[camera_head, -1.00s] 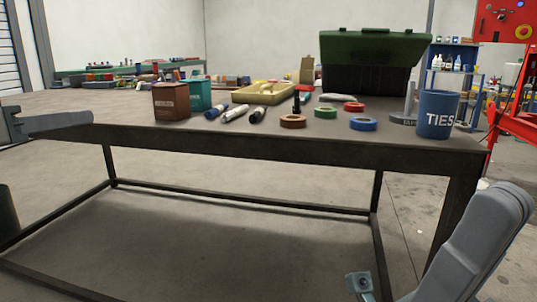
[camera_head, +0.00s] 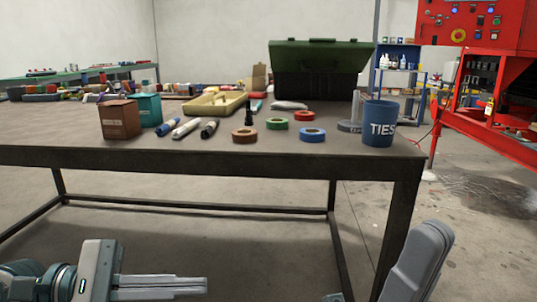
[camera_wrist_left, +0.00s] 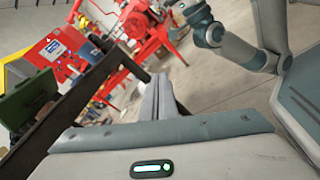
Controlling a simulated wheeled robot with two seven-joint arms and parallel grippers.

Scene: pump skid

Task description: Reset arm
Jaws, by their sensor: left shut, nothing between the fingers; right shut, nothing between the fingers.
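My left gripper (camera_head: 203,286) is at the lower left of the head view, in front of the table and below its top. Its two fingers lie together, shut and empty, pointing right. In the left wrist view the shut fingers (camera_wrist_left: 164,100) point away over the floor, with nothing held. My right arm shows as a grey link (camera_head: 420,262) at the lower right of the head view, and jointed links (camera_wrist_left: 232,45) show in the left wrist view. The right gripper's fingers are not visible.
Red equipment (camera_head: 478,25) stands right. The floor right of the table is clear.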

